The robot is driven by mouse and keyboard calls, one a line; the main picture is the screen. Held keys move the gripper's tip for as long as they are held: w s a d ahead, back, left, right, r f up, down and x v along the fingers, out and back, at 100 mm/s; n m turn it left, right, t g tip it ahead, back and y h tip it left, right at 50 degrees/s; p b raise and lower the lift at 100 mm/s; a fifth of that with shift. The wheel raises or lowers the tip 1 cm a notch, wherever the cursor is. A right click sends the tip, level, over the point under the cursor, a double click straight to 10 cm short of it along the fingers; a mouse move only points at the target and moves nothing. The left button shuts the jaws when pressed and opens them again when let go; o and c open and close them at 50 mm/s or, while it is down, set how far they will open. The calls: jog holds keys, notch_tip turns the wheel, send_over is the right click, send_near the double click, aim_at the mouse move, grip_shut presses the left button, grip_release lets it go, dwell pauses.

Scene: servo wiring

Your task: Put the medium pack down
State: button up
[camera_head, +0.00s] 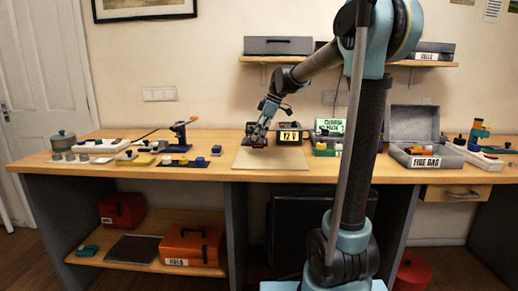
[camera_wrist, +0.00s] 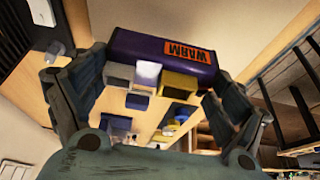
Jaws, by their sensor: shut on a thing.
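My gripper (camera_head: 262,132) hangs low over the beige mat (camera_head: 268,161) on the workbench, just left of a black box with a yellow label. In the wrist view, my gripper (camera_wrist: 158,88) has a finger on each side of a dark purple pack (camera_wrist: 135,50) with an orange "WARM" label, and is shut on it. Grey and yellow blocks show just below the pack in that view; I cannot tell whether they belong to it. In the head view the pack is small and dark against the gripper, and whether it touches the mat is unclear.
The black labelled box (camera_head: 289,138) stands close behind and right of the mat. The mat's front is clear.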

aim_at(259, 145)
jog(key=shift+f, duration=2.25)
jog(key=o, duration=1.2)
jog(key=v, duration=1.2)
